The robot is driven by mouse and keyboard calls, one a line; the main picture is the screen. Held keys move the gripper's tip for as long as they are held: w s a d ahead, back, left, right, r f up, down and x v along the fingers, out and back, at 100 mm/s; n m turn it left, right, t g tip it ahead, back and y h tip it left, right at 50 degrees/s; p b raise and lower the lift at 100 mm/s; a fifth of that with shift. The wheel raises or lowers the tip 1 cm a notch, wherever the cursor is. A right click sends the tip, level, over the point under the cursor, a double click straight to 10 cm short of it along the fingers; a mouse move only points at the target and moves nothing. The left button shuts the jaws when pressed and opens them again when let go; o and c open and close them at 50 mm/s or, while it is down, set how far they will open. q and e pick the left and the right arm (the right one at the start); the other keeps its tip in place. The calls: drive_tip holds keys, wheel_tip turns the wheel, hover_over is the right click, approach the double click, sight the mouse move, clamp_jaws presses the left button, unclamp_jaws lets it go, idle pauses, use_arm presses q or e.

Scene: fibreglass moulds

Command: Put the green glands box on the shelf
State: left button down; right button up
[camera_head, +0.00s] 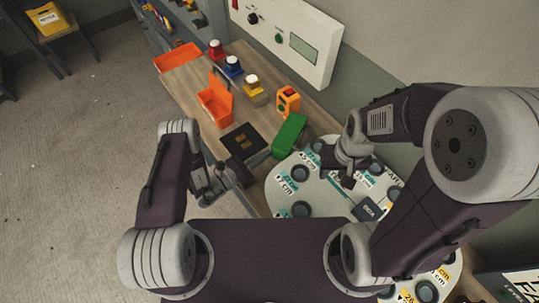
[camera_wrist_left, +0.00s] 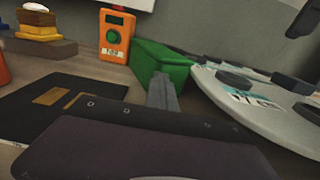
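The green box (camera_head: 290,134) lies on the wooden bench beside a white rounded board. It also shows in the left wrist view (camera_wrist_left: 160,62). My left gripper (camera_head: 262,157) is low over the bench, just short of the box. In the left wrist view its grey fingers (camera_wrist_left: 163,92) look closed together and overlap the near end of the box, without visibly gripping it. My right gripper (camera_head: 338,172) hangs over the white board, apart from the box; its finger gap is unclear. A grey-blue shelf unit (camera_head: 160,37) with coloured items stands at the far end, partly cut off.
An orange bin (camera_head: 216,105), orange tray (camera_head: 178,57), orange device (camera_head: 288,100) and coloured knobbed blocks (camera_head: 254,92) stand on the bench. A black mat (camera_head: 243,139) lies left of the box. The white board (camera_head: 290,192) carries dark round pads. Open floor (camera_head: 80,140) is at left.

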use_arm(q)
drive_tip(key=c, duration=0.6)
unclamp_jaws()
drive_tip(key=shift+o, duration=0.2)
